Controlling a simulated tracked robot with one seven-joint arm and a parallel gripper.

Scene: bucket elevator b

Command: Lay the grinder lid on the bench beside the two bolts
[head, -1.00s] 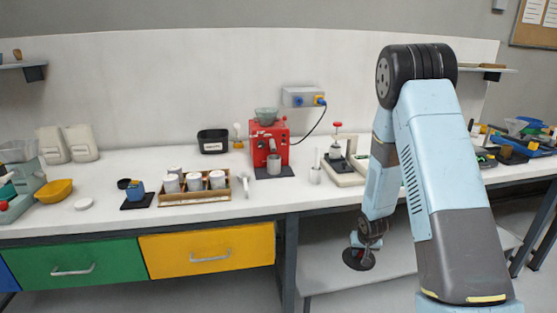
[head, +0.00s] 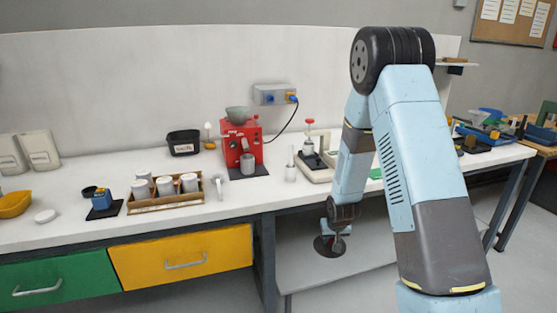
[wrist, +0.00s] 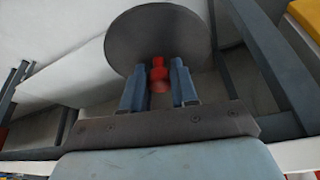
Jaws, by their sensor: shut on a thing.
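My gripper (head: 338,234) hangs low in front of the bench, below its top edge. In the wrist view my gripper (wrist: 159,70) has its two blue fingers shut on the red knob (wrist: 158,82) of the grinder lid. The lid is a dark round disc (wrist: 158,32) and shows beyond the fingertips. In the head view the lid (head: 322,246) is below the gripper, apart from the bench (head: 225,207), in front of the open space under its white top. I cannot make out the two bolts in either view.
On the bench stand a red machine (head: 232,155) with a grey bowl on top, a wooden tray of white jars (head: 157,204), a black bin (head: 184,145) and a press-like stand (head: 318,165). Yellow (head: 200,255) and green (head: 60,285) drawers are under the front edge. A strip of benchtop near the front edge is clear.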

